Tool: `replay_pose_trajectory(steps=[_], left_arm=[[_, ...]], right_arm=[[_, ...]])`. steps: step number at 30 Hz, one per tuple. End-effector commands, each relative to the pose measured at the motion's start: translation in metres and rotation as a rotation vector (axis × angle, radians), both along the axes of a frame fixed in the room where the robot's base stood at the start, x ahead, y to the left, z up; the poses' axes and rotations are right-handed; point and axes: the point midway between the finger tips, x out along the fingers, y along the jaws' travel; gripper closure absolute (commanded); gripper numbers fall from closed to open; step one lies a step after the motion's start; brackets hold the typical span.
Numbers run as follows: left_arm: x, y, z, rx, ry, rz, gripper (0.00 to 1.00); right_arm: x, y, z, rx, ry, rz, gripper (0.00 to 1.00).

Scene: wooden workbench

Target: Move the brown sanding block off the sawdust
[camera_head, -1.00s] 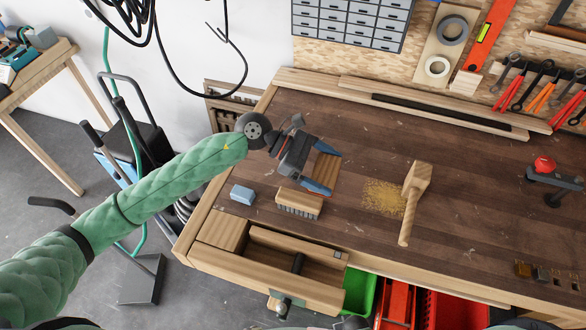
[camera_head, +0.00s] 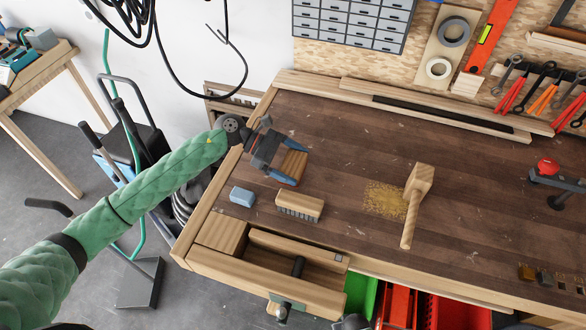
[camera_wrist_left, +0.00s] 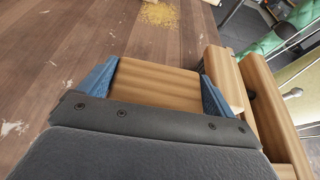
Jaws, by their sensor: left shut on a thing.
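My left gripper (camera_head: 290,163) is shut on the brown sanding block (camera_head: 294,164), a wooden block held between its two blue fingers. The block also fills the space between the fingers in the left wrist view (camera_wrist_left: 155,85). It is over the left part of the bench, well left of the sawdust (camera_head: 384,200). I cannot tell whether it touches the bench top. My right gripper is not in view.
A wooden brush (camera_head: 300,204) and a light blue block (camera_head: 242,196) lie in front of the gripper. The bench behind the sawdust is clear.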

Motion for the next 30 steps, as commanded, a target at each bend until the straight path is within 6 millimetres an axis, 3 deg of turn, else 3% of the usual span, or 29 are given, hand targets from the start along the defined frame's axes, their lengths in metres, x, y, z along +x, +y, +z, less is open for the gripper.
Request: replay_pose_trajectory(steps=[7,16,25,26,30], left_arm=[[0.0,-0.001,-0.028,-0.001,0.001,0.0,0.34],[0.0,0.0,-0.03,0.0,0.0,0.0,0.34],[0.0,0.0,-0.031,0.0,0.0,0.0,0.34],[0.0,0.0,-0.031,0.0,0.0,0.0,0.03],[0.0,0.0,-0.031,0.0,0.001,0.0,0.0]], right_arm=[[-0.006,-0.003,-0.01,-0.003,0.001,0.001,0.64],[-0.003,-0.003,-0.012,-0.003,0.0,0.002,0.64],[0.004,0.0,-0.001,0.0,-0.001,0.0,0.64],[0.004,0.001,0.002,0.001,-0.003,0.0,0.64],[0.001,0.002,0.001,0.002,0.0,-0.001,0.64]])
